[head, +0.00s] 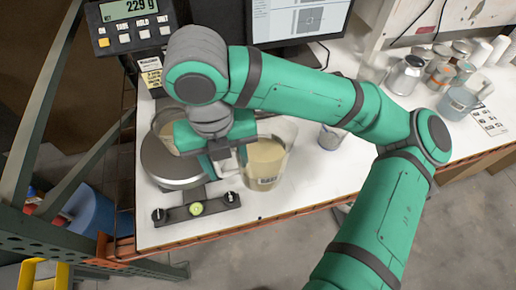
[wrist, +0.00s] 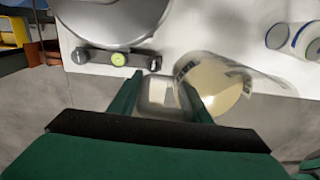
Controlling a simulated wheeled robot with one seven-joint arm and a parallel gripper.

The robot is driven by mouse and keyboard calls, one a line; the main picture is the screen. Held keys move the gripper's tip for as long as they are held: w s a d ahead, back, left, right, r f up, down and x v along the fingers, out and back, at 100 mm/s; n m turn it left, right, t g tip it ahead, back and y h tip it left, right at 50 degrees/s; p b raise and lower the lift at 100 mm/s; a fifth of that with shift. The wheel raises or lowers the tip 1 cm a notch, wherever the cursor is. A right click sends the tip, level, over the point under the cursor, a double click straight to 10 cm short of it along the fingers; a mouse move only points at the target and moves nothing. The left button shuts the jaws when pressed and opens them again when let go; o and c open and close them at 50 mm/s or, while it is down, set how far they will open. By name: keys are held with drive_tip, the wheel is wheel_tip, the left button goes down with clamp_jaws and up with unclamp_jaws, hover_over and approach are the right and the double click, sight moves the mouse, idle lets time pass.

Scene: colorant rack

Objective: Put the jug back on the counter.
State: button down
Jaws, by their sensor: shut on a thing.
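The jug (head: 266,165) is clear, holds beige liquid and has a label on its front. In the head view it is close to upright at the counter's front part, right of the scale. My gripper (head: 238,157) is at its left side, shut on its handle. In the wrist view the fingers (wrist: 160,98) stand either side of the handle, and the jug (wrist: 218,88) is to their right. I cannot tell whether the jug's base touches the white counter (head: 310,178). The gripper hides part of the jug's left side.
A level bar (head: 196,208) lies in front. A small cup (head: 331,136) stands right; cans (head: 405,75) and jars are at the far right. A monitor (head: 297,20) is behind.

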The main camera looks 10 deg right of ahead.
drive_tip(key=shift+w+d+f, duration=1.1)
drive_tip(key=shift+w+f, duration=0.5)
drive_tip(key=shift+f, duration=0.4)
drive_tip(key=shift+w+d+f, duration=1.05)
drive_tip(key=shift+w+f, duration=0.6)
drive_tip(key=shift+f, duration=0.35)
drive_tip(key=shift+w+d+f, duration=1.1)
drive_tip(key=shift+w+f, duration=0.5)
drive_tip(key=shift+f, duration=0.4)
drive_tip(key=c, duration=1)
unclamp_jaws()
drive_tip(key=shift+f, duration=0.1)
drive_tip(key=r, duration=1.2)
drive_tip(key=shift+a+r, duration=0.15)
drive_tip(key=shift+a, duration=0.05)
drive_tip(key=shift+s, duration=0.1)
